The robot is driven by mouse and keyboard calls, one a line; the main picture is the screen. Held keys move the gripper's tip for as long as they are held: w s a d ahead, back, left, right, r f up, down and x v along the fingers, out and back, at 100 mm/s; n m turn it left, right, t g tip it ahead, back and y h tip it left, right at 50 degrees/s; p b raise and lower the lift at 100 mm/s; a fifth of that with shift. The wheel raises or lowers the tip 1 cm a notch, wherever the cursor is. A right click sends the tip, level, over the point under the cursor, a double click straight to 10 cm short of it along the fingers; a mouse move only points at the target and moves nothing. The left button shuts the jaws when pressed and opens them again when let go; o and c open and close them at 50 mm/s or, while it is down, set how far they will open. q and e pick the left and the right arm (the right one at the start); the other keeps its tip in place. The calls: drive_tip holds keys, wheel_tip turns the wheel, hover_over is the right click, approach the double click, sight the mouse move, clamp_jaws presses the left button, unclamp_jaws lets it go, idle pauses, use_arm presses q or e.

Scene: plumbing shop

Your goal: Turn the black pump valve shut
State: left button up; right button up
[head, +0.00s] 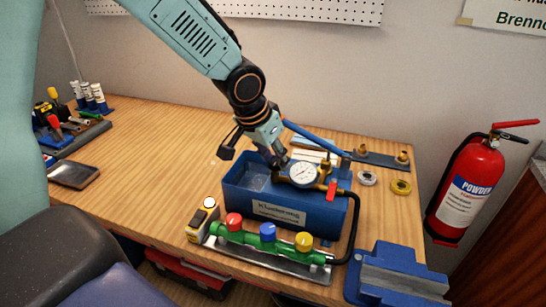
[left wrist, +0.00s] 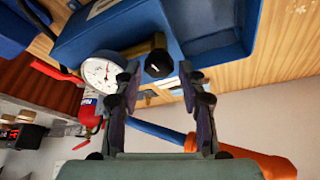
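The blue test pump (head: 235,196) stands on the workbench, with a white round gauge (head: 303,174) and a red lever (head: 332,190) on its brass fittings. The black valve knob (left wrist: 158,64) shows in the left wrist view on the pump's brass pipe, right of the gauge (left wrist: 102,72). In the head view I cannot make it out behind my gripper. My left gripper (head: 279,161) is over the pump, left of the gauge. In the left wrist view its fingers (left wrist: 160,85) are apart, with the knob between or just beyond the tips; contact is unclear. My right gripper is not in view.
A blue pump bar (head: 314,139) runs close behind my gripper. A green manifold (head: 285,247) with red, blue and yellow knobs lies in front, joined by a black hose (head: 353,230). A blue vise (head: 398,272) stands front right. Bench left of the pump is mostly clear.

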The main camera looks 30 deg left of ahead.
use_arm(q)
drive_tip(key=shift+o, duration=0.7)
drive_tip(key=shift+s+f, duration=0.1)
drive_tip(key=v, duration=0.8)
